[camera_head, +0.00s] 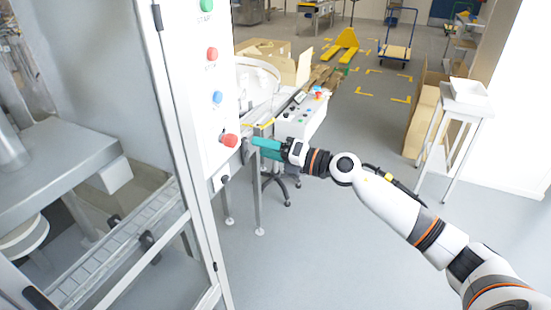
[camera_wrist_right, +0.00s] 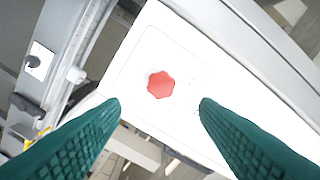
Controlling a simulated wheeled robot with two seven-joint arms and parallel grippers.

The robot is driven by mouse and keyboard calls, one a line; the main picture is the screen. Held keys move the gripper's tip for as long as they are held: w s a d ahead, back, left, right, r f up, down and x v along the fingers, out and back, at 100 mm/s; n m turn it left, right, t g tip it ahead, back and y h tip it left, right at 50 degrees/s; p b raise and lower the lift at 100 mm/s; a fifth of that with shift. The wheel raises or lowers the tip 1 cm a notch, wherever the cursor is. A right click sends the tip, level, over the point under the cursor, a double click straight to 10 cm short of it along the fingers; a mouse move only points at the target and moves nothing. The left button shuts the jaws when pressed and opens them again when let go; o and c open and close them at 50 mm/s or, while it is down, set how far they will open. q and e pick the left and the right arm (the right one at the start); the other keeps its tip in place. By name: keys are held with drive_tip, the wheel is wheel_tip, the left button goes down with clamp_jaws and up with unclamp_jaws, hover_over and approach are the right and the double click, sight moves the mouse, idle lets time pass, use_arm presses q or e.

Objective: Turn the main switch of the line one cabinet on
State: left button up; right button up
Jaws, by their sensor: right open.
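The white line one cabinet front (camera_head: 190,88) stands left of centre in the head view. A red knob, which looks like the main switch (camera_head: 230,140), sits low on this panel. In the right wrist view the switch (camera_wrist_right: 161,85) is a red lobed knob on a white plate. My right gripper (camera_head: 258,146) has teal fingers and is just right of the knob, pointing at the panel. In the wrist view the fingers (camera_wrist_right: 160,105) are apart and empty, with the knob showing beyond the gap between the tips. No contact shows. My left gripper is not in view.
Above the knob are a green button (camera_head: 207,5), a red button (camera_head: 212,54) and a blue button (camera_head: 217,97). A conveyor (camera_head: 115,245) runs behind the cabinet's frame at lower left. A white control box (camera_head: 303,117) stands behind my right gripper. The floor at lower centre is clear.

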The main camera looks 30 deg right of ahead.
drive_tip(key=shift+b+v, duration=0.35)
drive_tip(key=shift+v, duration=0.85)
drive_tip(key=s+d+f+m+h+b, duration=0.1)
drive_tip(key=d+f+m+h, duration=0.3)
drive_tip(key=f, duration=0.7)
drive_tip(key=d+f+m+h+b, duration=0.1)
drive_tip(key=f+m, duration=0.6)
drive_tip(key=f, duration=0.4)
drive_tip(key=s+d+f+m+h+b, duration=0.1)
drive_tip(key=d+f+m+h, duration=0.3)
drive_tip(key=f, duration=0.7)
drive_tip(key=s+a+f+m+g+h+b, duration=0.15)
drive_tip(key=s+f+m, duration=0.25)
drive_tip(key=s+f, duration=0.5)
drive_tip(key=s+f+m+g+h, duration=0.1)
drive_tip(key=s+f+m+g, duration=0.3)
drive_tip(key=f, duration=0.8)
drive_tip(key=s+a+f+m+g, duration=0.2)
drive_tip(key=s+a+f, duration=0.2)
drive_tip(key=s, duration=0.8)
drive_tip(key=s+a+f+m+g+b, duration=0.1)
drive_tip(key=s+a+f+m+g, duration=0.1)
drive_tip(key=s+f, duration=0.7)
drive_tip(key=s+a+f+m+g, duration=0.3)
drive_tip(key=s+a+f, duration=0.3)
drive_tip(key=s, duration=0.9)
drive_tip(key=shift+s+f+g+b, duration=0.2)
drive_tip(key=shift+f+g+b, duration=0.1)
drive_tip(key=shift+f+g, duration=0.05)
